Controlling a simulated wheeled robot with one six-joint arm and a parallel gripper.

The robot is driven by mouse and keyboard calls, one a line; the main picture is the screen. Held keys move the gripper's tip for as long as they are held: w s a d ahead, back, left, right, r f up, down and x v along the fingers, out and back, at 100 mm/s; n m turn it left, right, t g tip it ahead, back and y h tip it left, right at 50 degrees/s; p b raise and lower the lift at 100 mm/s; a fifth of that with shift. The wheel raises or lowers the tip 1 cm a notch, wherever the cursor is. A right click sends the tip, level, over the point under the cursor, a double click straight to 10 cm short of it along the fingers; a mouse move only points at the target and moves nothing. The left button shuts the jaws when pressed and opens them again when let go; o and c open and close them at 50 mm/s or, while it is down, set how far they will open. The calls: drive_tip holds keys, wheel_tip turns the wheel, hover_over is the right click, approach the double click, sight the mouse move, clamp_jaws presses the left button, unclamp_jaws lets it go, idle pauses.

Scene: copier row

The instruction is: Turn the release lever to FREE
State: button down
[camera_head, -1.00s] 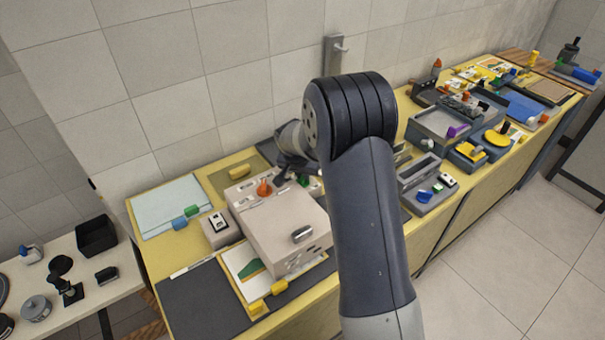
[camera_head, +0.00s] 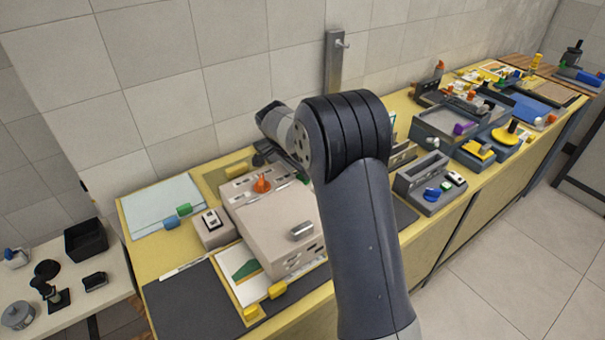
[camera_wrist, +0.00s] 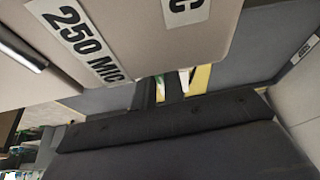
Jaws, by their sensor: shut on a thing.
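The beige machine (camera_head: 262,218) stands on the yellow bench, with an orange knob (camera_head: 262,185) and small dark slots on top. A small green part (camera_head: 303,179) shows at its back right, beside my arm. No lever marked FREE can be read. In the head view my arm covers the fingers.
A small switch box (camera_head: 212,228) stands left of the machine, and a pale blue sheet (camera_head: 160,205) lies further left. A grey punch-like unit (camera_head: 430,185) stands right of my arm. The tiled wall (camera_head: 230,90) rises close behind the bench.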

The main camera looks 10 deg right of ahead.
drive_tip(key=shift+m, duration=0.4)
drive_tip(key=c, duration=1.5)
unclamp_jaws()
drive_tip(key=v, duration=1)
drive_tip(key=shift+a+r, duration=0.2)
drive_tip(key=shift+r, duration=0.2)
drive_tip(key=x, duration=1.1)
drive_tip(key=shift+s, duration=0.1)
